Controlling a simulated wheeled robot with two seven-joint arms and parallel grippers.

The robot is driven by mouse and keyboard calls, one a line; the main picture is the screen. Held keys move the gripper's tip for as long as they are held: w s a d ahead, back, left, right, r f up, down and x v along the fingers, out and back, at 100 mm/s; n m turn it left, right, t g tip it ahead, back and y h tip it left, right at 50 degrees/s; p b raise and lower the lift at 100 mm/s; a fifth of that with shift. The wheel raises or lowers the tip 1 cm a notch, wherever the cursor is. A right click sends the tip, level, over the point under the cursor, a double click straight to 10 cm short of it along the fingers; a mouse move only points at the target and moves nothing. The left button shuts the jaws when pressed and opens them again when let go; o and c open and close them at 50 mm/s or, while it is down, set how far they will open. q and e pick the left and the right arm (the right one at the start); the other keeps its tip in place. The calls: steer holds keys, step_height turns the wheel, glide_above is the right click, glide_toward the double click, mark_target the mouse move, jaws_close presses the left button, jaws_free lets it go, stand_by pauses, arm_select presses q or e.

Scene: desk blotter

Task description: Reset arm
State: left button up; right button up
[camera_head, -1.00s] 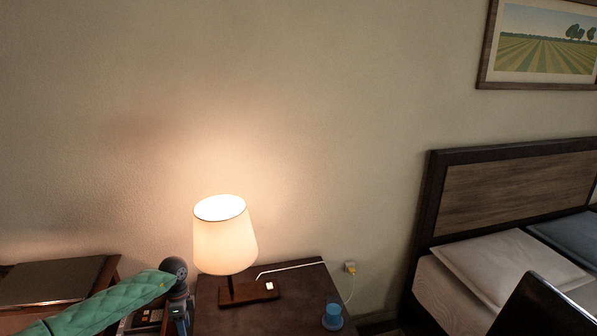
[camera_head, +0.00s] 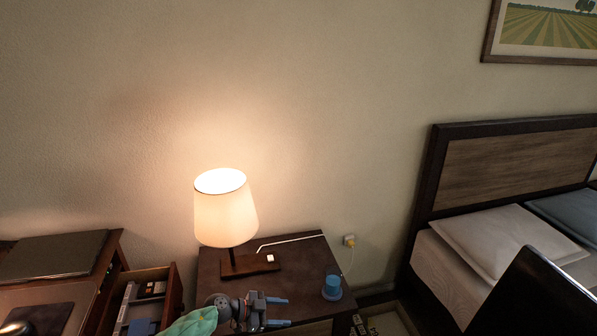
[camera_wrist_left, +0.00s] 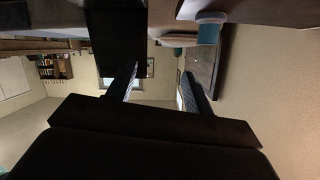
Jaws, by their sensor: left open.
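My left arm, in a green sleeve, comes in at the bottom of the head view. My left gripper (camera_head: 277,311) is open and empty, its two blue fingers pointing right over the front of the dark nightstand (camera_head: 305,262). In the left wrist view the two fingers (camera_wrist_left: 158,92) stand apart with nothing between them. A blue cup-like object (camera_head: 332,288) stands on the nightstand to the right of the gripper, apart from it. It also shows in the left wrist view (camera_wrist_left: 209,30). My right gripper is in neither view.
A lit lamp (camera_head: 226,215) stands on the nightstand behind the gripper, with a white cable running to the wall outlet (camera_head: 349,241). An open drawer (camera_head: 172,296) of the desk is left of the nightstand. A bed (camera_head: 500,215) and a dark chair back (camera_head: 535,290) are at right.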

arm_select(q)
steer(key=s+a+f+n+t+y, duration=0.9)
steer(key=s+f+n+y, duration=0.4)
steer(key=n, duration=0.3)
steer(key=s+a+f+g, duration=0.1)
steer(key=s+f+g, duration=0.3)
steer(key=s, duration=0.5)
steer(key=s+f+g, duration=0.3)
steer(key=s, duration=0.6)
steer(key=s+a+f+g, duration=0.1)
steer(key=s+f+g, duration=0.3)
steer(key=s, duration=0.5)
step_height(320, 180, up, 18)
steer(key=d+t+h+b, duration=0.1)
steer(key=d+b, duration=0.1)
steer(key=b, duration=0.4)
steer(key=shift+s+d+f+m+b, duration=0.25)
steer(key=shift+s+d+m+b, duration=0.05)
steer(key=shift+s+d, duration=0.1)
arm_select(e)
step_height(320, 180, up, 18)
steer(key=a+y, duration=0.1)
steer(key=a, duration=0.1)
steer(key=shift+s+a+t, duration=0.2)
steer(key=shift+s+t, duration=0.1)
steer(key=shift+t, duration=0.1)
